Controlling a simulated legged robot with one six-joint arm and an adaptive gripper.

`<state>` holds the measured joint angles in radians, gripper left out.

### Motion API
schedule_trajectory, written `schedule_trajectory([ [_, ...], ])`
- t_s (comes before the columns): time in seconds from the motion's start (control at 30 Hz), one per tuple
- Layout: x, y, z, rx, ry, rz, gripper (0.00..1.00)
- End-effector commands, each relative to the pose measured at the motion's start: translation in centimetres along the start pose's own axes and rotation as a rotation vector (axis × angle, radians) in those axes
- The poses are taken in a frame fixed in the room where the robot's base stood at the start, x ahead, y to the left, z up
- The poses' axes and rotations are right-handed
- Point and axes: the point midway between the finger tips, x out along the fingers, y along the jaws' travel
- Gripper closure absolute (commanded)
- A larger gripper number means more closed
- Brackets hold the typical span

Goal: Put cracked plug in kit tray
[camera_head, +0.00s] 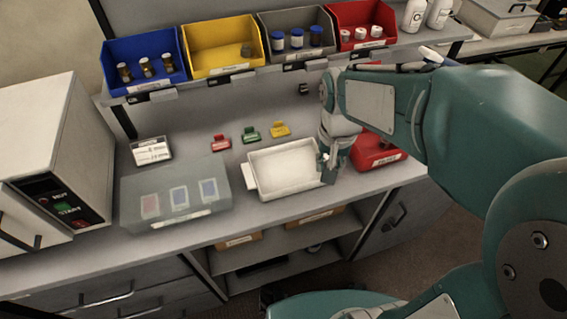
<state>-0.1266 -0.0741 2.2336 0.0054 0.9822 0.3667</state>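A white, shallow, empty-looking tray (252,177) lies on the grey bench near its front edge, likely the kit tray. My gripper (325,172) points down at the tray's right end, at or just above its rim. The fingers are small and partly hidden by my wrist, so I cannot tell whether they are open or hold anything. I cannot make out a cracked plug.
A translucent case (135,208) stands left of the tray; a red box (372,152) stands right, partly behind my arm. Red, green and yellow tags (250,135) lie behind the tray. Blue (120,55), grey (285,20) and red bins (350,14) with vials line the shelf.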

Motion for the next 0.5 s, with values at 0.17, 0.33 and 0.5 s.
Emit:
schedule_trajectory([
  [0.17,1.7,-3.0,-2.1,-0.002,-0.003,0.000,1.00],
  [0.33,3.3,-6.2,-3.9,-0.002,-0.002,0.004,1.00],
  [0.5,6.0,-8.2,-5.3,-0.001,-0.004,0.006,1.00],
])
